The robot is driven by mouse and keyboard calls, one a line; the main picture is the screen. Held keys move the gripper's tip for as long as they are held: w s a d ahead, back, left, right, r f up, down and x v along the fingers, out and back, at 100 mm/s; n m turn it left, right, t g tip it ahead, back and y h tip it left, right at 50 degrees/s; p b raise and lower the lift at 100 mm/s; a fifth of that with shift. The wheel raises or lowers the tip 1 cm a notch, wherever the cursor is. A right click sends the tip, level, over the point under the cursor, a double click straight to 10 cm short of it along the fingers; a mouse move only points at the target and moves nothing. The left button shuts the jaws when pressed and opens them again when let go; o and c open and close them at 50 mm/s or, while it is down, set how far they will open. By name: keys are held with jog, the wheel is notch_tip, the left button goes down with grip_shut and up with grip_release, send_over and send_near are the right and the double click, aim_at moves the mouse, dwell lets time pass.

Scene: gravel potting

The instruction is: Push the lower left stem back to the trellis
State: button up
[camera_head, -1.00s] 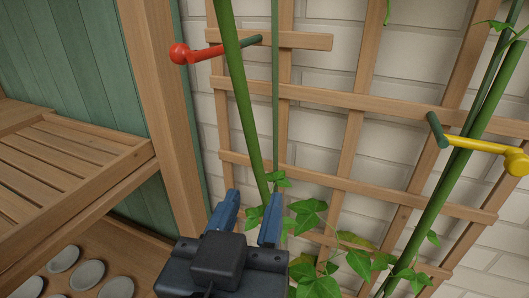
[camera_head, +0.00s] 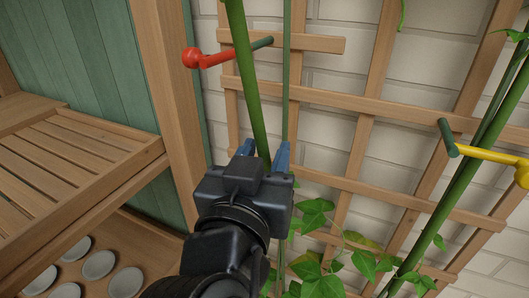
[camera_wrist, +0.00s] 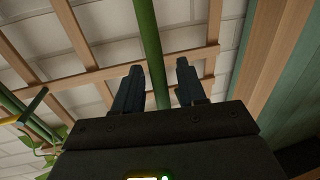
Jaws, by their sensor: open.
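The thick green left stem (camera_head: 248,85) runs down the left side of the wooden trellis (camera_head: 330,100), leaning slightly, and its lower part goes out of sight behind my gripper. My gripper (camera_head: 264,151) is open in front of the trellis, its blue fingers pointing up and away, partly hidden by the gripper body. In the wrist view, the stem (camera_wrist: 148,35) passes through the gap between the two fingertips (camera_wrist: 159,70). I cannot tell whether a finger touches it. A red-knobbed clip (camera_head: 215,60) with a green end sits beside the stem higher up.
A thinner green upright (camera_head: 286,70) stands right of the stem. A yellow clip (camera_head: 485,154) sits at another thick stem (camera_head: 445,205) on the right. Leaves (camera_head: 320,270) hang at the lower right of my gripper. A slatted wooden shelf (camera_head: 70,160) and a post (camera_head: 170,110) stand left.

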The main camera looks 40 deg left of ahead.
jog(key=shift+c, duration=0.4)
grip_shut()
